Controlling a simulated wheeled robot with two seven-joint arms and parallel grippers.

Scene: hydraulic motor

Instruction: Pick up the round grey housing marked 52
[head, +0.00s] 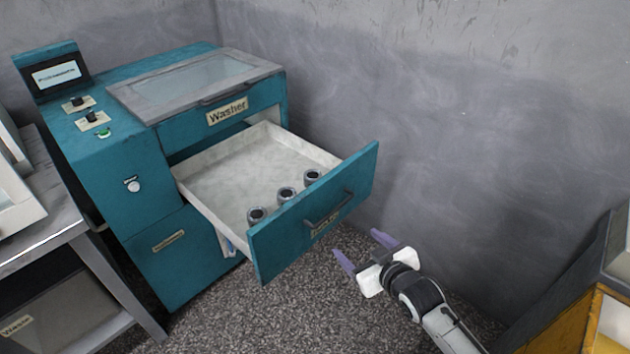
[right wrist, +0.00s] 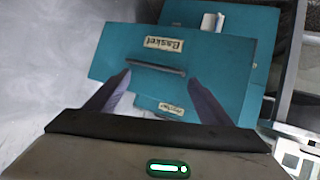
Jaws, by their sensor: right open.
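Three small round grey housings lie in the open washer drawer, along the inside of its front panel: a left one (head: 257,215), a middle one (head: 286,194) and a right one (head: 311,177). Their markings are too small to read, so I cannot tell which is 52. My right gripper (head: 362,252) is open and empty, outside the drawer, to the right of and below its front panel. In the right wrist view its fingers (right wrist: 158,98) point towards the drawer front with its handle. The housings are hidden there. My left gripper is not in view.
The teal washer (head: 150,130) has its drawer (head: 205,205) pulled out, with a handle (head: 328,208) on the front. A grey metal table (head: 60,235) stands at left. A yellow cabinet (head: 570,325) is at lower right, and a grey wall (head: 460,110) is behind.

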